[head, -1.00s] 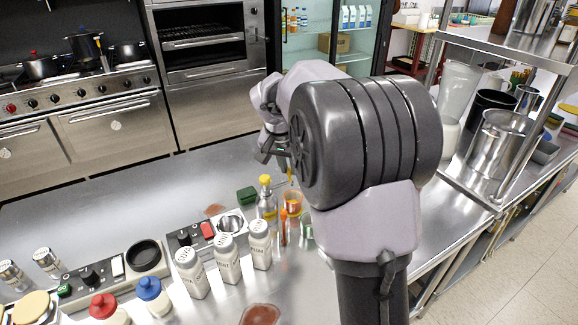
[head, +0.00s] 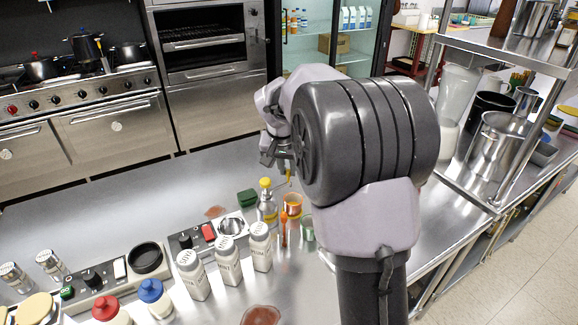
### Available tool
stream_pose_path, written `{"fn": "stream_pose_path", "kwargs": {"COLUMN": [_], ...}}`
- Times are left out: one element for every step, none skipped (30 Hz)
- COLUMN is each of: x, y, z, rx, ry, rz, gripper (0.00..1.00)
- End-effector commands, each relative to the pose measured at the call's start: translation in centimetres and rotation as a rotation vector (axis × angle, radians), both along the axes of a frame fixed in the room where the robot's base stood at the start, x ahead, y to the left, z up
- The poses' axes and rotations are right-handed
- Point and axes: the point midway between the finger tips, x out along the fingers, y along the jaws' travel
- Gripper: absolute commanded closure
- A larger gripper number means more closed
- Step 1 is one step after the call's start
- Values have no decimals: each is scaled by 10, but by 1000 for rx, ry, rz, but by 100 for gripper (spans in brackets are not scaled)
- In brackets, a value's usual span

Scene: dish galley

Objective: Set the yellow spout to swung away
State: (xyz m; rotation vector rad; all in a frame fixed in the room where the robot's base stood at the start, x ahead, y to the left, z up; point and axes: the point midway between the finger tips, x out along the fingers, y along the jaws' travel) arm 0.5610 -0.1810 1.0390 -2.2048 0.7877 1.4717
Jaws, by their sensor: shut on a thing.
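My gripper (head: 286,166) shows just left of my dark arm in the head view, pointing down over the counter, partly hidden by my arm. A small part of the yellow spout (head: 289,177) shows right at the fingertips, and the gripper appears shut on it. Most of the spout and its base are hidden or too small to make out, so its angle is not clear. An orange-and-yellow cup-like thing (head: 293,203) stands below it.
White shakers (head: 228,262) and a switch panel (head: 208,233) are to the left. The steel counter (head: 110,205) behind is clear.

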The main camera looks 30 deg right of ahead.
Motion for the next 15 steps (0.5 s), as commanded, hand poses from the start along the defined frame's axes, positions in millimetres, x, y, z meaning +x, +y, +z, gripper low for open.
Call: {"fn": "stream_pose_path", "kwargs": {"x": [1, 3, 5, 7, 9, 11, 13, 15, 17, 19, 21, 24, 25, 27, 30], "y": [0, 0, 1, 1, 1, 1, 1, 2, 3, 4, 4, 5, 6, 7, 8], "z": [3, 3, 4, 4, 4, 4, 5, 5, 4, 5, 5, 4, 4, 4, 4], "rx": [2, 2, 2, 2, 2, 2, 2, 2, 2, 3, 2, 3, 3, 3, 2], "ry": [3, 2, 2, 2, 3, 2, 3, 2, 3, 3, 2, 3, 2, 2, 0], "rz": [27, 50, 81, 107, 133, 171, 199, 227, 266, 294, 324, 361, 389, 417, 455], "gripper": [100, 100, 100, 100, 100, 100, 100, 100, 100, 100, 100, 100, 100, 100, 100]}}
